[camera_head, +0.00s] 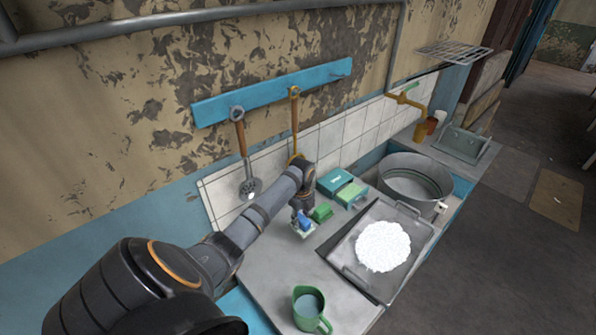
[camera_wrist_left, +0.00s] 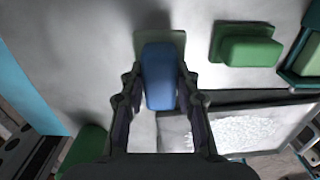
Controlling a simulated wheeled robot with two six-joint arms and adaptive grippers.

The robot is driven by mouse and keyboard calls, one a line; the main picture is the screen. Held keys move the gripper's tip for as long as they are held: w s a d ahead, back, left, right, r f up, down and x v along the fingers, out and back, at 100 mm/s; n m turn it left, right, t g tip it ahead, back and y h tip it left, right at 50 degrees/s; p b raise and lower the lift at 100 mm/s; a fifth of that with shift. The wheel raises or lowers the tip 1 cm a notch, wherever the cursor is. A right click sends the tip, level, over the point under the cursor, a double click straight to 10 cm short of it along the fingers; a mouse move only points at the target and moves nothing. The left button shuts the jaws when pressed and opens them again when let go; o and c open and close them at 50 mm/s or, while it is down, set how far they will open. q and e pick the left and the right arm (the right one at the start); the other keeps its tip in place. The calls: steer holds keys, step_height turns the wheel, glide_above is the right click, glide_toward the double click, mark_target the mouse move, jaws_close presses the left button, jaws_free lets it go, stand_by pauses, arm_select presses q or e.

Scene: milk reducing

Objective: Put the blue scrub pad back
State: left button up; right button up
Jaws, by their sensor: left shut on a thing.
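The blue scrub pad (camera_head: 304,220) is between the fingers of my left gripper (camera_head: 301,212), just over a small pale green square piece (camera_head: 302,232) on the counter. In the left wrist view the blue pad (camera_wrist_left: 158,72) lies lengthwise between both fingers of the left gripper (camera_wrist_left: 159,85), which is shut on it. Its far end overlaps the flat green piece (camera_wrist_left: 178,44); I cannot tell whether they touch. A green pad (camera_head: 321,212) sits right beside it, also visible in the left wrist view (camera_wrist_left: 247,50). My right gripper is not in view.
Teal and green boxes (camera_head: 336,180) stand behind the green pad. A metal tray (camera_head: 346,262) with a white round mass (camera_head: 383,246) lies to the right. A green mug (camera_head: 309,309) stands near the front. A metal basin (camera_head: 414,178) is farther right. Utensils hang from a blue rail (camera_head: 265,92).

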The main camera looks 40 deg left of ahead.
arm_select(q)
steer(key=shift+s+a+f, duration=0.1)
steer(key=shift+a+f, duration=0.05)
steer(key=shift+f, duration=0.05)
steer(key=f, duration=0.1)
steer(key=f+p, duration=0.1)
steer(key=f, duration=0.1)
steer(key=shift+s+a+f, duration=0.1)
steer(key=shift+s+a, duration=0.05)
steer(key=shift+a, duration=0.2)
steer(key=shift+f, duration=0.4)
steer(key=o, duration=1.1)
steer(key=shift+f, duration=0.1)
